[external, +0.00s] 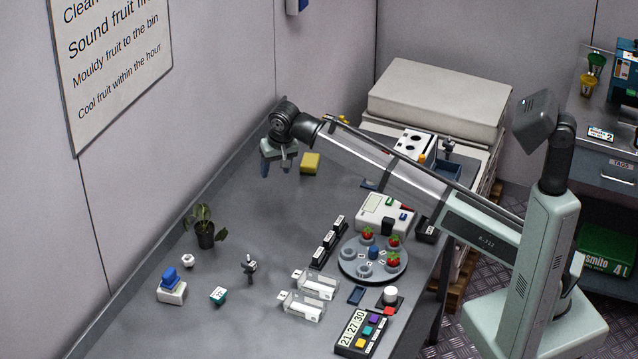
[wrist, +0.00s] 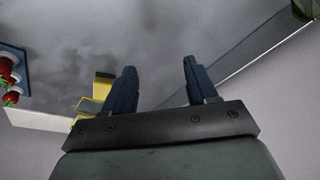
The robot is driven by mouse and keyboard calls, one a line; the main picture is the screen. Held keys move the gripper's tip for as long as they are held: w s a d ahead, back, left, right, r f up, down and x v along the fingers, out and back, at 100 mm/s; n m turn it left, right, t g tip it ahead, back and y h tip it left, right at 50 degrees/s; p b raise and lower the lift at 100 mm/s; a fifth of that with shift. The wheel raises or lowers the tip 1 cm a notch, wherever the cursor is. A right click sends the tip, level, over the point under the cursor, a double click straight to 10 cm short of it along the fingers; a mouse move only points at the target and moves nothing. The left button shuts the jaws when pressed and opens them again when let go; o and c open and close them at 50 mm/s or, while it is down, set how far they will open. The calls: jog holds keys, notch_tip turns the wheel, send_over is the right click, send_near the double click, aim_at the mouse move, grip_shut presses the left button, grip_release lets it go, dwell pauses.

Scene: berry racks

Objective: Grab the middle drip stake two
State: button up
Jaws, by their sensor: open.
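No thing in view can be surely read as a drip stake. A row of three small black blocks with white labels (external: 328,242) stands on the grey bench, left of the round tray; its middle block may be the one named, but the lettering is too small to tell. My gripper (external: 277,167) is raised over the far left part of the bench, well away from that row. In the wrist view my gripper (wrist: 160,72) shows two dark blue fingers spread apart with nothing between them.
A yellow block (external: 310,163) lies near my gripper. A round grey tray (external: 350,269) holds red berries and blue cups. Clear boxes (external: 302,305), a potted plant (external: 205,234), a small dark stand (external: 249,266) and a timer panel (external: 361,333) are about. The bench's middle left is free.

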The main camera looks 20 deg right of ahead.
jog(key=s+a+n+g, duration=0.1)
jog(key=s+a+n, duration=0.1)
jog(key=s+a, duration=0.3)
jog(key=s+a+r+n+g, duration=0.1)
jog(key=s+a+n, duration=0.2)
jog(key=s, duration=0.9)
jog(key=s+a+r+n+g, duration=0.1)
jog(key=s+a+n, duration=0.1)
jog(key=s+a, duration=0.6)
jog(key=shift+s+a+r+h, duration=0.1)
jog(key=shift+s+a+h, duration=0.1)
jog(key=shift+s+h, duration=0.35)
jog(key=shift+s+n, duration=0.3)
jog(key=shift+s, duration=0.05)
send_over(250, 273)
notch_tip(250, 273, down, 8)
jog(key=shift+w+d+r, duration=0.1)
jog(key=shift+w+r, duration=0.05)
jog(key=shift+r, duration=0.05)
jog(key=shift+w+f, duration=0.15)
jog(key=shift+f, duration=1.4)
jog(key=shift+w+f, duration=0.1)
jog(key=shift+f, duration=1.45)
jog(key=c, duration=1)
